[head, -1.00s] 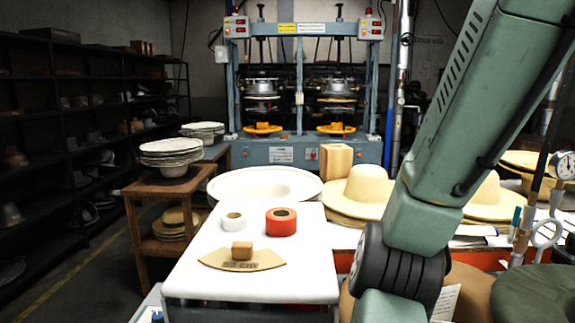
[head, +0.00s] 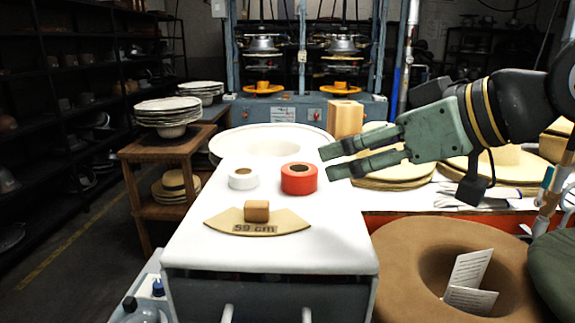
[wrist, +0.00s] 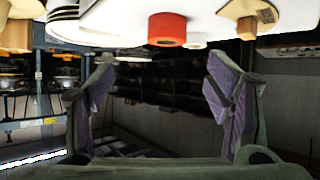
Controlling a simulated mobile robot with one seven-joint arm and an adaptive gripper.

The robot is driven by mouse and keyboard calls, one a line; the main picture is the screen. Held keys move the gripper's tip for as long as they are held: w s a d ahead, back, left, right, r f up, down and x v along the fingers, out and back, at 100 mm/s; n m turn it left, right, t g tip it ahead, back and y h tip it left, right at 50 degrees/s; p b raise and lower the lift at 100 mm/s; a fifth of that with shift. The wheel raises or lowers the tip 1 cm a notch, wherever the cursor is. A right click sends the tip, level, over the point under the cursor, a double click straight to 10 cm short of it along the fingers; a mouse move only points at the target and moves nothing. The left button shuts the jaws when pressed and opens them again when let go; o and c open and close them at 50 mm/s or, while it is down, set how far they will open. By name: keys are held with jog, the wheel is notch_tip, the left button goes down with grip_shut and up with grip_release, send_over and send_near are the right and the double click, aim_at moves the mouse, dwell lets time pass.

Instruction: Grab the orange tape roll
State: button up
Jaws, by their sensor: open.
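The orange-red tape roll (head: 298,179) lies flat on the white table top (head: 270,255), with its brown core facing up. My gripper (head: 325,162) is to its right in the head view, its two fingers pointing left. The fingers are open and empty, and I see no contact with the roll. In the wrist view the open fingers (wrist: 160,90) stand wide apart, and the orange roll (wrist: 167,30) appears upside down near the top, beyond and between them. The roll's far side is hidden.
A white tape roll (head: 243,179) sits left of the orange one. A wooden block (head: 256,211) rests on a tan curved piece marked 59 cm (head: 285,224) in front. A wide white brim (head: 228,140) lies behind. Stacked straw hats (head: 395,178) are behind my gripper.

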aim_at(300, 169)
jog(key=shift+s+f, duration=0.15)
jog(key=shift+f, duration=0.15)
jog(key=shift+w+a+f, duration=0.2)
jog(key=shift+a+f, duration=0.05)
jog(key=shift+a, duration=0.05)
jog(key=p+x, duration=0.1)
jog(key=x, duration=0.3)
jog(key=shift+a, duration=0.15)
jog(key=x, duration=0.2)
jog(key=p+x, duration=0.1)
jog(key=x, duration=0.1)
jog(key=shift+w+a+p, duration=0.2)
jog(key=shift+a+p, duration=0.1)
jog(key=shift+a, duration=0.2)
jog(key=shift+w+a+f, duration=0.15)
jog(key=shift+w+f, duration=0.05)
jog(key=shift+w, duration=0.1)
jog(key=shift+c, duration=0.2)
jog(key=c, duration=1.2)
